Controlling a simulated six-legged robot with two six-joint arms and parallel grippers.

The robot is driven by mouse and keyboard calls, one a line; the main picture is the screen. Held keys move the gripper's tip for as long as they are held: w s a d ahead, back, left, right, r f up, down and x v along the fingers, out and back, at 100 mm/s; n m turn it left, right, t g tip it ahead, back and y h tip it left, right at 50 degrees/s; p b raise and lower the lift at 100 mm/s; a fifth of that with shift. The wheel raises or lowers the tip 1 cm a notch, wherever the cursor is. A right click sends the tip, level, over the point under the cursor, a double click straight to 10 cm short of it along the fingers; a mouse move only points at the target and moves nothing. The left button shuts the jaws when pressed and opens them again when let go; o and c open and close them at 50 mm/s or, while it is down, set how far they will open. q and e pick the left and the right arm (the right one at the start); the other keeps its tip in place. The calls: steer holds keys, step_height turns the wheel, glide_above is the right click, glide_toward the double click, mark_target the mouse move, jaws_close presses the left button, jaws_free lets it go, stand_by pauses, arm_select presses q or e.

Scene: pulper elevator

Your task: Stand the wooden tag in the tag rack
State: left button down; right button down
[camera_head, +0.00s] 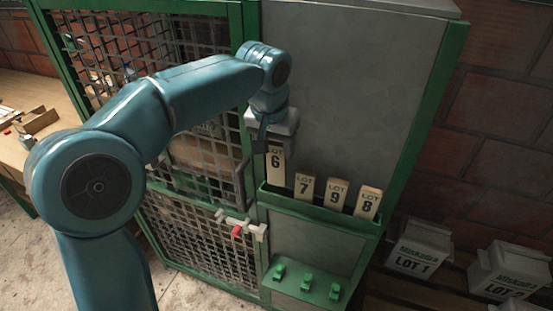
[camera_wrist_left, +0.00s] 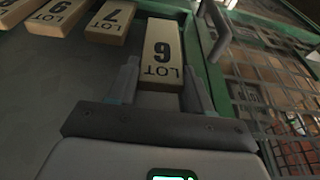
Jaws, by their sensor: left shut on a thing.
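The wooden tag marked LOT 6 (camera_head: 275,163) hangs upright below my left gripper (camera_head: 270,143), which is shut on its upper end. In the left wrist view the tag (camera_wrist_left: 162,48) sits between the two fingers of the gripper (camera_wrist_left: 160,88). The green tag rack (camera_head: 318,213) is fixed low on the grey panel. The tag is at the rack's left end, left of the LOT 7 tag. Its lower end meets the rack's rim in the picture; I cannot tell whether it is inside. My right gripper is not in view.
Tags LOT 7 (camera_head: 304,187), LOT 9 (camera_head: 336,194) and LOT 8 (camera_head: 368,203) stand in the rack. A mesh door (camera_head: 205,165) with a latch (camera_head: 240,226) is to the left. Green switches (camera_head: 307,281) sit below. White boxes (camera_head: 418,250) stand at right.

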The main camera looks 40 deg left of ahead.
mark_target(274, 159)
arm_select(q)
step_height(274, 159, down, 6)
steer(key=shift+r, duration=0.15)
steer(key=shift+s, duration=0.1)
steer(key=shift+f, duration=0.2)
steer(key=c, duration=0.8)
jaws_free()
steer(key=shift+o, duration=0.2)
steer(key=a+v, duration=0.1)
steer(key=v, duration=1.1)
steer(key=shift+d+r, duration=0.3)
steer(key=shift+d, duration=0.15)
